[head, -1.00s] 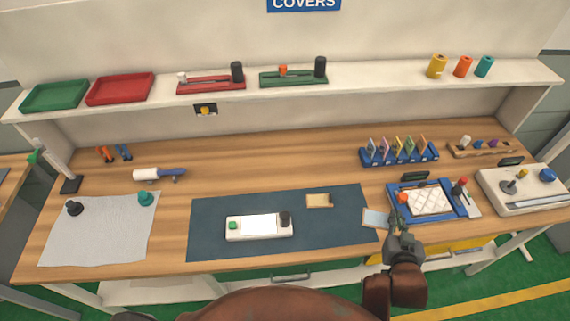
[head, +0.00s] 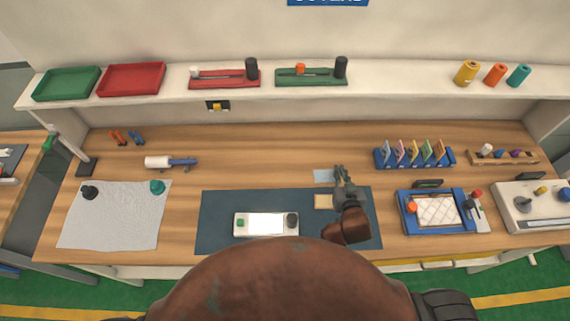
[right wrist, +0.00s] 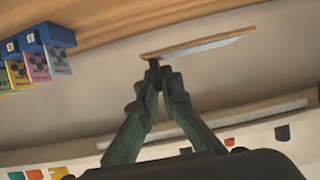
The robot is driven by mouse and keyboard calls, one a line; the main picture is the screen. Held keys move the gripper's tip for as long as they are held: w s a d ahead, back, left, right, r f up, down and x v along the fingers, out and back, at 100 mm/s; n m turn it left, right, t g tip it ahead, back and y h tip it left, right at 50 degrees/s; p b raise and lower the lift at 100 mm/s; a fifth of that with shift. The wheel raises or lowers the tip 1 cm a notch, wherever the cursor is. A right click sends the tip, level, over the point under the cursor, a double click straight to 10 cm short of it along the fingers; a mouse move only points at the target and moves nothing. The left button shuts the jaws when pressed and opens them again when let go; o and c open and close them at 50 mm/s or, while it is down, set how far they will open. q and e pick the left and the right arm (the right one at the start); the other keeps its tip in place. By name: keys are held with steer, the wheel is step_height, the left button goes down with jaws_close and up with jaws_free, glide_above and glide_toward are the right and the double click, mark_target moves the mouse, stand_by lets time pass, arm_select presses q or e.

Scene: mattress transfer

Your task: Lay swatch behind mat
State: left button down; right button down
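In the right wrist view the swatch (right wrist: 205,45) appears as a thin slab at the closed fingertips (right wrist: 162,68). I cannot tell whether it touches the table. My left gripper is not in view.
A tan card (head: 323,201) and a white device (head: 258,224) lie on the mat. A blue rack of coloured cards (head: 414,158) stands right of the swatch, and a blue tray (head: 404,222) is at right. The wood left of the swatch is clear.

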steer(key=shift+s+d+f, duration=0.2)
steer(key=shift+f, duration=0.3)
steer(key=w+d+f+p, duration=0.1)
steer(key=w+d+f, duration=0.25)
steer(key=w, duration=0.35)
glide_above(346, 164)
steer(key=s+a, duration=0.2)
steer(key=s, duration=0.1)
steer(key=f, duration=0.5)
steer(key=shift+w+d+f, duration=0.1)
steer(key=shift+w+d, duration=0.05)
steer(key=shift+d, duration=0.1)
steer(key=shift+w+d+f, duration=0.2)
steer(key=shift+w+f, duration=0.1)
steer(key=shift+f, duration=0.15)
steer(key=shift+w+d+f, duration=0.1)
steer(key=shift+w+f, duration=0.05)
steer(key=shift+f, duration=1.55)
steer(key=shift+f, duration=0.15)
steer(key=c, duration=2.2)
jaws_free()
steer(key=shift+o, duration=0.2)
